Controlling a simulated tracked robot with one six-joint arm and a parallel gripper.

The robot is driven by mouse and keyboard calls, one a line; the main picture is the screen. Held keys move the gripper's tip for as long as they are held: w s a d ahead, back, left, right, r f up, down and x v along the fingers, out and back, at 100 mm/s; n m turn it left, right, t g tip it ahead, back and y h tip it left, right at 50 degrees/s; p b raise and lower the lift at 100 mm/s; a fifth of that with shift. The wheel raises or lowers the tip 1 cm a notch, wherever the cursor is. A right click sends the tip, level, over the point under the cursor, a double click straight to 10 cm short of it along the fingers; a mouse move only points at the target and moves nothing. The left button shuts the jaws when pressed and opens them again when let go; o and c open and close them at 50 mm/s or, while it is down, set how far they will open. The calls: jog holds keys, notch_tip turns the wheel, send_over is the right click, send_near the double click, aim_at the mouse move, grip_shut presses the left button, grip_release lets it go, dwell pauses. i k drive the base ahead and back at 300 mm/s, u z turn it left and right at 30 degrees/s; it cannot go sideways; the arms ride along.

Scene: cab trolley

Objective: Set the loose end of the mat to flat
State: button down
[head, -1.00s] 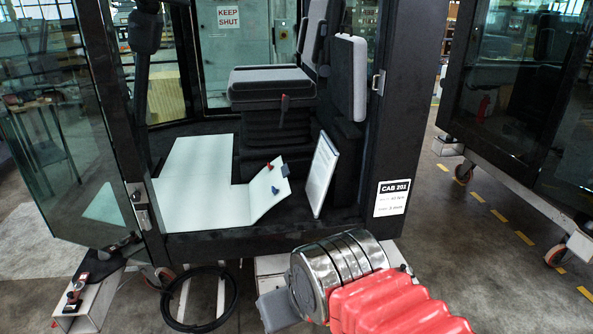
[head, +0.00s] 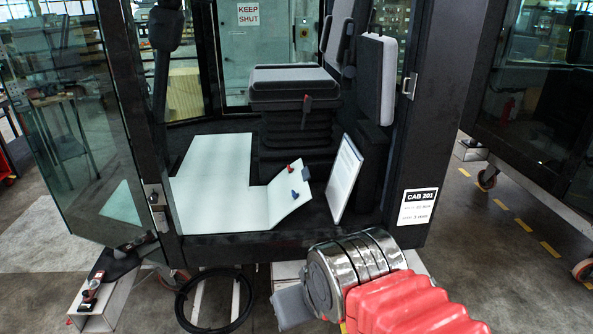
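The pale mat (head: 215,170) lies on the cab floor in front of the seat. Its main part is flat. Its loose end (head: 290,194) at the right is folded up along a crease and slopes upward toward a white panel. A small red piece and a small blue piece sit on the raised end, with a dark piece at its upper corner. My arm comes in at the bottom right, outside the cab and below the sill. The grey part at its far end (head: 293,308) shows, but no fingertips can be made out.
A white panel (head: 344,180) leans just right of the raised end. The seat (head: 295,85) stands behind the mat. A glass door (head: 85,130) stands open at left. The dark sill (head: 260,246) edges the floor. A black cable coil (head: 212,300) lies on the ground.

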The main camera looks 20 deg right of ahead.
aim_at(280, 202)
jog(key=i, duration=1.5)
jog(key=z, duration=0.05)
